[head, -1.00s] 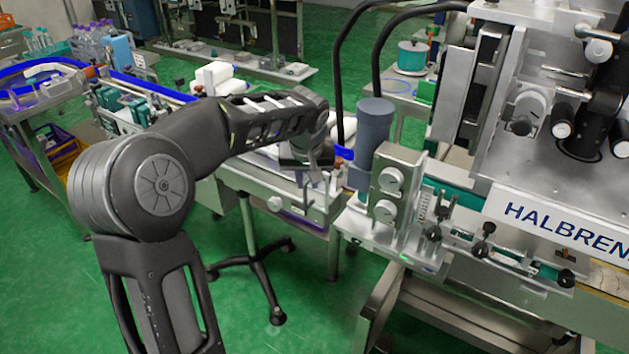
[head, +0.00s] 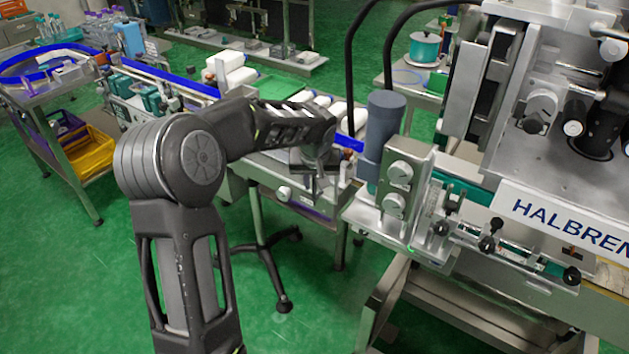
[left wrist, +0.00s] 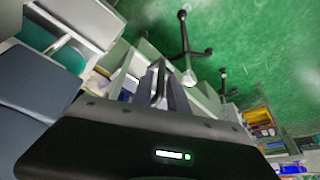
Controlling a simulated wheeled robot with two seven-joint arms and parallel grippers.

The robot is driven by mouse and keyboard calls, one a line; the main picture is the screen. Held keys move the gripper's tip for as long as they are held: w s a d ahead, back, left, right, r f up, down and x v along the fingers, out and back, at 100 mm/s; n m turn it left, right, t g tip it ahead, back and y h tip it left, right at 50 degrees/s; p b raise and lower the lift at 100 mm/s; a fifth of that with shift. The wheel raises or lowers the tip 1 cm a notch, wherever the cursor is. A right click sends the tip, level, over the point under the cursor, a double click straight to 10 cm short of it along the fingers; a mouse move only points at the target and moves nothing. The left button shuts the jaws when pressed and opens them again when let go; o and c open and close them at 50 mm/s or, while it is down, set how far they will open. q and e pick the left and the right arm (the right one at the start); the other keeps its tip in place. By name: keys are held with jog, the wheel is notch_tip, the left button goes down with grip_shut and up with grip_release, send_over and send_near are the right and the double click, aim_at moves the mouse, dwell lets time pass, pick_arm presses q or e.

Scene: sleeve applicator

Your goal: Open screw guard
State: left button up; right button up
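My left arm comes in from the left in the head view, and its gripper (head: 318,182) hangs at the front edge of the conveyor section (head: 270,170), left of the blue-grey cylinder. In the left wrist view the gripper's fingers (left wrist: 163,92) point at a pale metal bar or edge. I cannot tell whether they are apart, or touch or hold it. I cannot clearly make out the screw guard; the arm and gripper hide part of the conveyor there. My right gripper is not in view.
The blue-grey cylinder (head: 381,135) and a metal box with two knobs (head: 402,185) stand close to the right of the gripper. The labelling machine (head: 560,210) fills the right side. Green floor (head: 80,270) is open at lower left.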

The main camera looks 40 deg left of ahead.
pick_arm(q)
jog(key=shift+w+f, duration=0.1)
jog(key=shift+f, duration=0.25)
jog(key=shift+c, duration=0.6)
grip_shut()
jog(key=shift+a, duration=0.1)
dwell(0.5)
